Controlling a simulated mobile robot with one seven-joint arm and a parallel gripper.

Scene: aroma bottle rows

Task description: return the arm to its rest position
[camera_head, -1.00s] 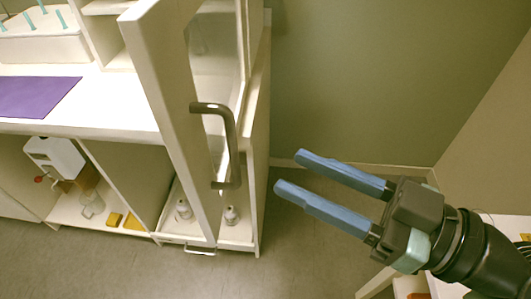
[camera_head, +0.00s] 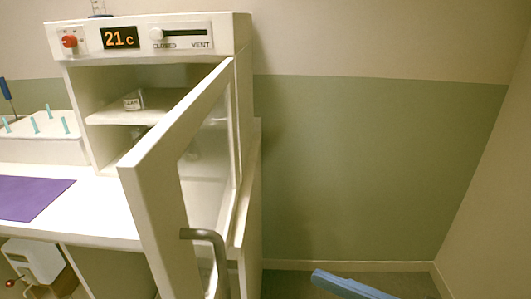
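Only one blue finger of my gripper (camera_head: 350,286) shows, at the bottom edge of the head view, right of the open cabinet door. The rest of the gripper and arm is below the picture. I cannot tell whether the fingers are apart or hold anything. The finger appears clear of the door handle (camera_head: 212,250), with a gap between them.
A white cabinet (camera_head: 245,120) has its glass door (camera_head: 150,190) swung open towards me. Its panel display (camera_head: 121,37) reads 21 C. A purple mat (camera_head: 35,198) lies on the white counter (camera_head: 95,205). The right side by the green wall (camera_head: 370,170) is free.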

